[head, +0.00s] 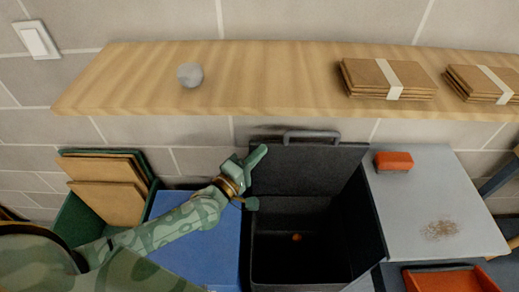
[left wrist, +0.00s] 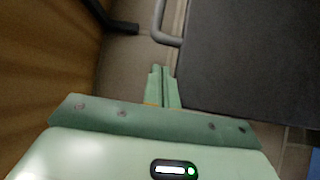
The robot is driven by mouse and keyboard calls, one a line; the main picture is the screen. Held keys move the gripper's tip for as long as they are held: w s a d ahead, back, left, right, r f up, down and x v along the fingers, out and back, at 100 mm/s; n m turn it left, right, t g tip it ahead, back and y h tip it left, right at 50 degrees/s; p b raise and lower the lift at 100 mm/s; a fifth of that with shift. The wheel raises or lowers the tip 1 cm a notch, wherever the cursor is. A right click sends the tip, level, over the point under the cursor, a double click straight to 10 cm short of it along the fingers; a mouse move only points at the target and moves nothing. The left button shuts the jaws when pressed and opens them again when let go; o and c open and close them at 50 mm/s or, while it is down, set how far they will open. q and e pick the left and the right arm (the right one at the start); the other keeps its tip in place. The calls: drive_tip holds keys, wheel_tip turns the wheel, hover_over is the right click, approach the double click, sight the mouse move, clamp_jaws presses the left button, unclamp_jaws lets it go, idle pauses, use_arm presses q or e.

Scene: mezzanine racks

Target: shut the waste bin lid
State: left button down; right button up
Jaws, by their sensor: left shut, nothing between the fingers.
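The waste bin (head: 258,255) is black and stands open below the shelf, with a small orange thing on its dark floor. Its lid (head: 305,168) is raised, tilted up at the back against the wall side, with a grey handle (head: 311,135) on its top edge. My left gripper (head: 258,156) is shut and empty at the lid's upper left edge; I cannot tell if it touches. In the left wrist view the shut fingers (left wrist: 163,85) point up beside the dark lid (left wrist: 245,60) and below its handle (left wrist: 169,30). My right gripper is not in view.
A wooden shelf (head: 270,75) runs above the bin, with a grey lump (head: 190,75) and cardboard stacks (head: 387,80). A blue bin (head: 205,245) and a green bin with cardboard (head: 105,200) stand left. A grey table (head: 430,195) with an orange block (head: 394,161) stands right.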

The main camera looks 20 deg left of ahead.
sight(276, 143)
use_arm(q)
drive_tip(key=x, duration=0.7)
drive_tip(key=shift+w+d+f, duration=0.1)
drive_tip(key=shift+w, duration=0.25)
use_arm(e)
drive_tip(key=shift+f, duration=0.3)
